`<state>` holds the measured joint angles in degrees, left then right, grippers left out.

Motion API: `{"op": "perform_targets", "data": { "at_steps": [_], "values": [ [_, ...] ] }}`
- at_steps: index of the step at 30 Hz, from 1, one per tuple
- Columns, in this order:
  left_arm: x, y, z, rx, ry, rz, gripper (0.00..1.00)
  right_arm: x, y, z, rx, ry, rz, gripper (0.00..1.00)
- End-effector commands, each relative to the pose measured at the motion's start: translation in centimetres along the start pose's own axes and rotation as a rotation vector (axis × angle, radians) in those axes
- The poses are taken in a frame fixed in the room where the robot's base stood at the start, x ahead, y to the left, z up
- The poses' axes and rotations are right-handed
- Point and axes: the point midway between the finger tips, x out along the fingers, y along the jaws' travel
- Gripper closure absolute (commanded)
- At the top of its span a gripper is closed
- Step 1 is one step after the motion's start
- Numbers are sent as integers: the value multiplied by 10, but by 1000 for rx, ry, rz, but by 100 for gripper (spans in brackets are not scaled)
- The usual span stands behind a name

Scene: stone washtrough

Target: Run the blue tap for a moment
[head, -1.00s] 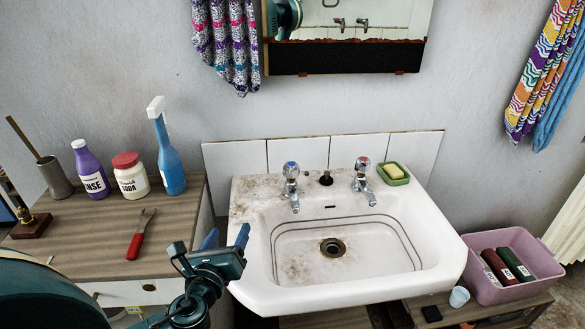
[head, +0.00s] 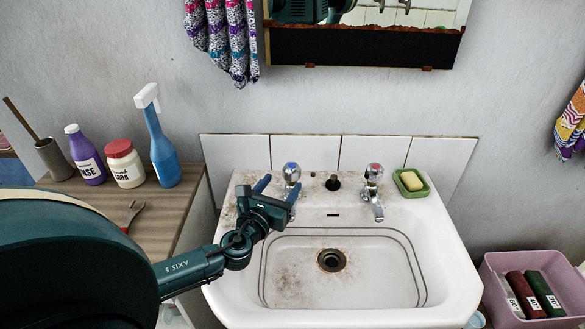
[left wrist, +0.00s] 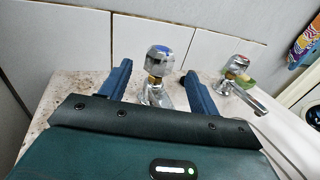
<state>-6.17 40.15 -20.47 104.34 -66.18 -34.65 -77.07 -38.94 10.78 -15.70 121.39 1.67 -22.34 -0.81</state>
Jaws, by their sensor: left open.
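The blue tap (head: 291,176) is a chrome tap with a blue-marked knob on the left back of the white basin (head: 450,262). It also shows in the left wrist view (left wrist: 158,62). My left gripper (head: 276,186) is open, with its two blue fingers pointing at the tap. In the left wrist view, the tap's knob lies between and a little beyond the fingertips of my left gripper (left wrist: 155,76), apart from them as far as I can tell. The tap's spout is partly hidden by the gripper in the head view. I see no water running. My right gripper is not in view.
A red-marked tap (head: 373,184) stands to the right, with a soap dish (head: 420,191) beside it. A spray bottle (head: 160,148) and other bottles stand on the wooden counter (head: 165,222) at left. A pink tub (head: 493,280) is at lower right.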

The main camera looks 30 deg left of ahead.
Motion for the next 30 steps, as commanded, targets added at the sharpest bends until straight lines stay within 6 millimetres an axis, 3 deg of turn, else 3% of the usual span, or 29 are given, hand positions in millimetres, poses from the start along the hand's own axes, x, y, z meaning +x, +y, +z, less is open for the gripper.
{"op": "perform_targets", "data": {
  "at_steps": [6, 12, 23, 30],
  "values": [
    [44, 0, 1, -1, -1, 1, 38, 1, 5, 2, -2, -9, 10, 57],
    [66, 0, 0, -1, 0, 1, 38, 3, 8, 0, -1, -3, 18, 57],
    [71, 0, -1, -1, 1, 0, 38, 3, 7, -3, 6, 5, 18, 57],
    [71, 0, -1, -1, 1, 0, 56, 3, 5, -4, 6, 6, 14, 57]
  ]
}}
